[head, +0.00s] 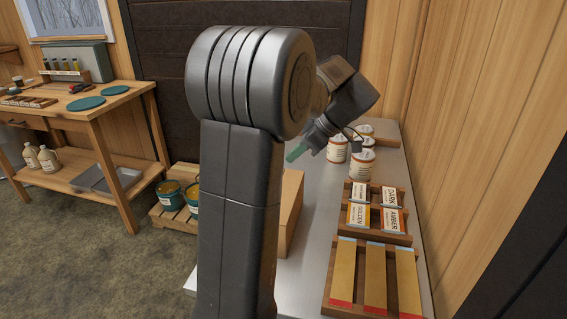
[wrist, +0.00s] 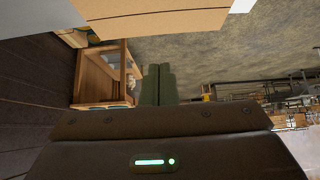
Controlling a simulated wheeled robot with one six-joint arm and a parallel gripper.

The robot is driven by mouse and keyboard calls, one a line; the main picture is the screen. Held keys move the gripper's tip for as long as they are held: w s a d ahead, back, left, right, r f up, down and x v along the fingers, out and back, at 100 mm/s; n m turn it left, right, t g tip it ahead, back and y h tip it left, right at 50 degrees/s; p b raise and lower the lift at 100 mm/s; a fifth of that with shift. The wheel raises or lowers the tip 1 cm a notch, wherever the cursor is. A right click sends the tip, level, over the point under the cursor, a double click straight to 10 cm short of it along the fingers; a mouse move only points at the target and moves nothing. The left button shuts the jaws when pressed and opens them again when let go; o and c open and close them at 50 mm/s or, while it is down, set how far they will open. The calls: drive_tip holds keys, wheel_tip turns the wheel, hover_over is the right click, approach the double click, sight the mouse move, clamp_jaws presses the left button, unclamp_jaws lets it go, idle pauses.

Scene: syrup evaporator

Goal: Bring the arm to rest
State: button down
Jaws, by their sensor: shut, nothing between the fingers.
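My gripper (head: 297,153) shows in the head view past the elbow of my arm, over the far part of the metal table (head: 315,193). Its green fingers point down and to the left. In the wrist view the two fingers (wrist: 158,84) lie side by side, closed, with nothing between them. My arm stands upright in the middle of the head view, bent over at the top, and hides part of the table and a cardboard box (head: 291,210).
White cans (head: 362,162) stand close right of the gripper. Racks with labelled cards (head: 359,217) and a tray of gold strips (head: 375,275) lie nearer. A wooden wall (head: 490,120) bounds the right. A wooden bench (head: 110,104) stands left, with buckets (head: 170,194) on a low crate. Open floor lies front left.

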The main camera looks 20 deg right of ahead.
drive_tip(key=shift+s+d+r, duration=0.3)
drive_tip(key=shift+d+r, duration=0.1)
drive_tip(key=shift+r, duration=0.15)
drive_tip(key=shift+w+a+f, duration=0.1)
